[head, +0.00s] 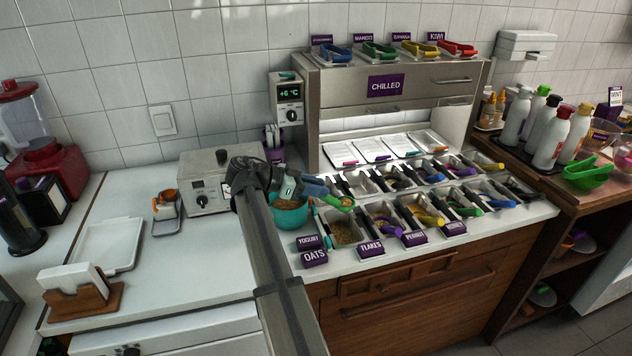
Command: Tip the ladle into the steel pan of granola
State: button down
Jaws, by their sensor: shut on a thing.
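My gripper (287,190) is shut on the blue handle of a ladle (340,198), above the teal bowl and the left end of the topping counter. The ladle's green end points right, over the near-left pans, and seems to hold something light; its tilt is hard to judge. A steel pan (344,233) of brown, grainy topping sits in the front row behind the OATS label, below and apart from the ladle. No readable label says granola. My arm hides part of the counter and the bowl's left side.
The teal bowl (290,214) with brown contents stands left of the pans. Several steel pans with coloured scoops fill the counter to the right. A chilled cabinet (390,105) rises behind, with a steel box (212,180) to the left. The white worktop (190,270) is mostly clear.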

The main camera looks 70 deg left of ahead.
aim_at(326, 201)
jog(key=shift+d+f, duration=0.1)
jog(key=shift+f, duration=0.65)
jog(key=n+y, duration=0.1)
jog(key=n, duration=0.3)
jog(key=d+f+n+y, duration=0.1)
jog(key=n, duration=0.3)
jog(key=n+y, duration=0.2)
jog(key=n, duration=0.3)
jog(key=shift+d+f+g, duration=0.35)
jog(key=shift+g, duration=0.05)
jog(key=n, duration=0.4)
jog(key=shift+s+a+f+g+y, duration=0.2)
jog(key=shift+s+f+g+y, duration=0.1)
jog(key=shift+f, duration=0.05)
jog(key=shift+s+a+f+n+g+h, duration=0.25)
jog(key=shift+a+n+g+h, duration=0.1)
jog(key=shift+n, duration=1.75)
jog(key=shift+s+a+f+n+g+h, duration=0.15)
jog(key=shift+s+a+n+g+h, duration=0.2)
jog(key=shift+n, duration=1.75)
jog(key=shift+s+a+f+n+g+h, duration=0.2)
jog(key=shift+a+n+g, duration=0.2)
jog(key=shift+n, duration=1.7)
jog(key=shift+d, duration=0.1)
